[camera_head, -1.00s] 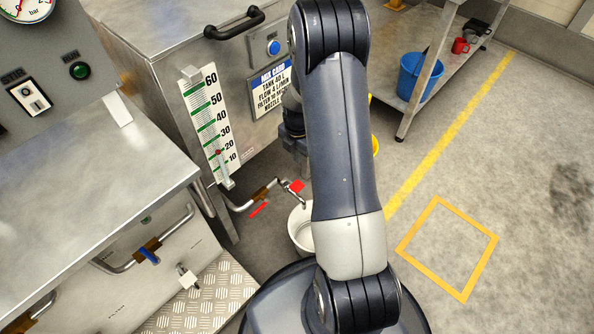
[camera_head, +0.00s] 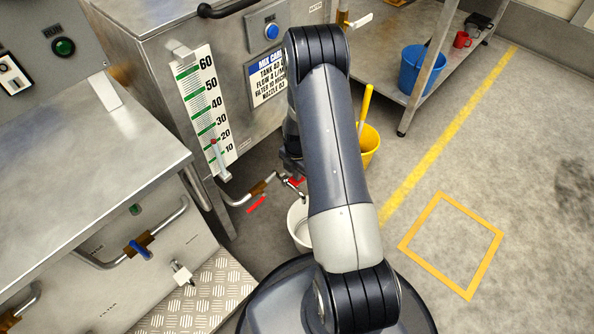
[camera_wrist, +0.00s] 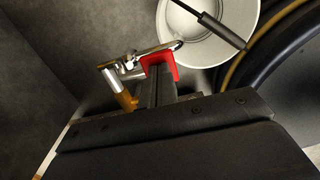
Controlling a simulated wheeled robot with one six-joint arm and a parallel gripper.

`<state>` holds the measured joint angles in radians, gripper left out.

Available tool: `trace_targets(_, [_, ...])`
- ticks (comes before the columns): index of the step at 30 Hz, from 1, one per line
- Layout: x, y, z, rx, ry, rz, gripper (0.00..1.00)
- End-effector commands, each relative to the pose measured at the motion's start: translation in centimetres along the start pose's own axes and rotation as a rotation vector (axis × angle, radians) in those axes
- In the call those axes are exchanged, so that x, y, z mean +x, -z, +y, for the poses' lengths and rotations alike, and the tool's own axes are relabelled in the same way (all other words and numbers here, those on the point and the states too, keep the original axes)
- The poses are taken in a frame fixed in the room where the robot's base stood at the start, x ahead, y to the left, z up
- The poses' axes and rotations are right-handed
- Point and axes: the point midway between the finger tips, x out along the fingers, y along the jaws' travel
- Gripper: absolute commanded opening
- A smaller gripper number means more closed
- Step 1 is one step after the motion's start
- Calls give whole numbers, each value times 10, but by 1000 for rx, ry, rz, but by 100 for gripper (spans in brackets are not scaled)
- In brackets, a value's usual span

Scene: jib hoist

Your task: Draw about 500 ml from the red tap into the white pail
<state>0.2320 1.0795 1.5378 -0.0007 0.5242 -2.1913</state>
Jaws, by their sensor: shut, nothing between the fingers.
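The red tap (camera_head: 296,182) is on a pipe with a brass-coloured fitting, low at the front of the steel tank. In the wrist view its red handle (camera_wrist: 160,63) is right at the tips of my gripper (camera_wrist: 162,80). My gripper is shut and empty; I cannot tell whether it touches the handle. The white pail (camera_head: 299,232) stands on the floor beneath the spout, partly hidden by my arm. In the wrist view the chrome spout ends over the rim of the pail (camera_wrist: 198,52), and a dark handle crosses the pail. I see no stream of water.
A blue-handled tap (camera_head: 140,248) is on the left cabinet. A tank gauge (camera_head: 206,105) stands above the red tap. A yellow bucket (camera_head: 369,146) is behind my arm, and a blue bucket (camera_head: 420,70) is on the rack's shelf. The floor at right is clear.

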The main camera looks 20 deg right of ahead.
Motion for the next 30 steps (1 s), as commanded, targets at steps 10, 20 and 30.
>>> trace_targets(10, [7, 0, -5, 1, 2, 1, 0])
trace_targets(20, [26, 0, -20, 0, 1, 0, 0])
trace_targets(30, [26, 0, -20, 0, 0, 0, 0])
